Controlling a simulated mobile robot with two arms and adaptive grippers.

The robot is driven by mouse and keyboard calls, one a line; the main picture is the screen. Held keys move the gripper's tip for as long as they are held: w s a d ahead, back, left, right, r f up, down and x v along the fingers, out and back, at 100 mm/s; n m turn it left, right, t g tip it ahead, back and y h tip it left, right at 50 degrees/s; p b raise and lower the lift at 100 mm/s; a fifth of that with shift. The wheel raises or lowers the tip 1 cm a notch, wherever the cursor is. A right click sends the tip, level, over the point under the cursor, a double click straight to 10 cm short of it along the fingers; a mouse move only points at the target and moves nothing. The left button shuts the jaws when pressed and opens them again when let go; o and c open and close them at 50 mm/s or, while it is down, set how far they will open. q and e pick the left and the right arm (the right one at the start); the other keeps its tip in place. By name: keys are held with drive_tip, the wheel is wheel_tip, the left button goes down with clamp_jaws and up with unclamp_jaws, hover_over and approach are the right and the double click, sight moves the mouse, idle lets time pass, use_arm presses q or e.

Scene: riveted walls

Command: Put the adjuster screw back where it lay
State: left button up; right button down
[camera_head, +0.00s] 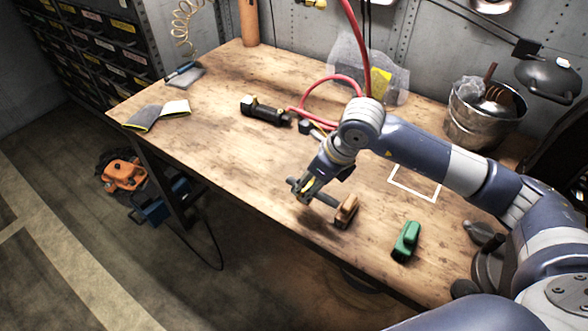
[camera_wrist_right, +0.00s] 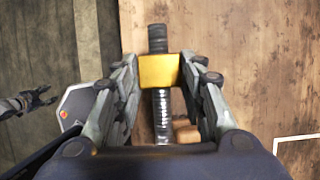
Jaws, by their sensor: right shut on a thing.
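The adjuster screw (camera_wrist_right: 162,110) is a dark threaded rod with a brass-coloured block (camera_wrist_right: 160,71) around it. My right gripper (camera_head: 307,192) is shut on it, with a finger on each side of the block in the wrist view. In the head view the screw's grey rod (camera_head: 325,199) sticks out past the fingers. It is held over the front part of the workbench (camera_head: 215,105); its exact height is unclear. My left gripper (camera_wrist_right: 38,99) seems to show at the left edge of the wrist view, its fingers apart and empty, clear of the bench.
A tan block (camera_head: 347,211) lies close beside the held screw, and a green block (camera_head: 407,241) stands farther right. A white outline (camera_head: 415,184) marks the bench under my right arm. A black tool (camera_head: 264,111) and red hose (camera_head: 317,86) lie behind. The bench's left middle is clear.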

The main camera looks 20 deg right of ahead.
drive_tip(key=w+f, duration=0.1)
drive_tip(key=w, duration=0.1)
drive_tip(key=w+f+b, duration=0.1)
drive_tip(key=w, duration=0.2)
drive_tip(key=w+a+f+b, duration=0.1)
drive_tip(key=w, duration=0.2)
drive_tip(key=shift+f, duration=0.55)
drive_tip(key=shift+f+b, duration=0.2)
drive_tip(key=shift+b, duration=0.15)
drive_tip(key=c, duration=1)
unclamp_jaws()
drive_tip(key=shift+s, duration=0.1)
